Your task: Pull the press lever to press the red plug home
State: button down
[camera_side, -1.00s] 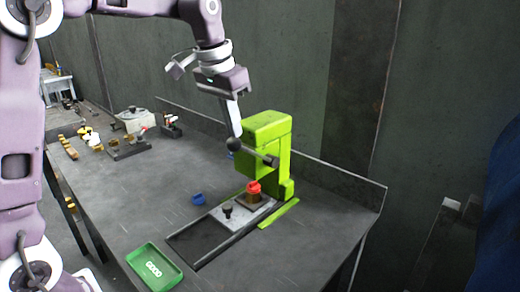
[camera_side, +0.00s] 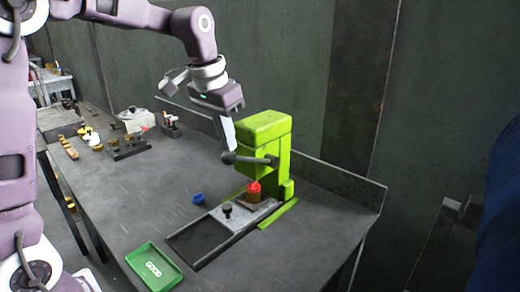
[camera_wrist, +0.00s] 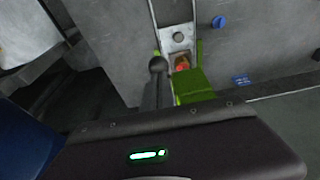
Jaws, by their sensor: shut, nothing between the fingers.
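The green press (camera_side: 266,130) stands near the back edge of the bench. Its lever has a dark ball knob (camera_side: 229,158) and sticks out to the left, about level. My gripper (camera_side: 231,148) is shut and empty, pointing down, its tips at the knob and seemingly touching it from above. The red plug (camera_side: 254,187) sits upright on a brownish block (camera_side: 253,197) under the press head; the gap between head and plug is too small to judge. In the wrist view the knob (camera_wrist: 158,64) shows at my finger end, left of the red plug (camera_wrist: 182,66).
A sliding plate with a dark knob (camera_side: 227,209) lies before the press. A blue cap (camera_side: 198,198) lies left of it. A green tray marked GOOD (camera_side: 153,268) is at the front edge. Several small parts (camera_side: 92,138) and a block rack (camera_side: 128,150) stand at the far left.

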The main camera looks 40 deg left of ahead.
aim_at(224, 155)
jog(key=shift+s+f, duration=0.25)
jog(key=shift+f, duration=0.3)
jog(key=shift+s+f, duration=0.2)
jog(key=shift+f, duration=0.3)
jog(key=shift+s+f, duration=0.2)
jog(key=shift+f, duration=0.7)
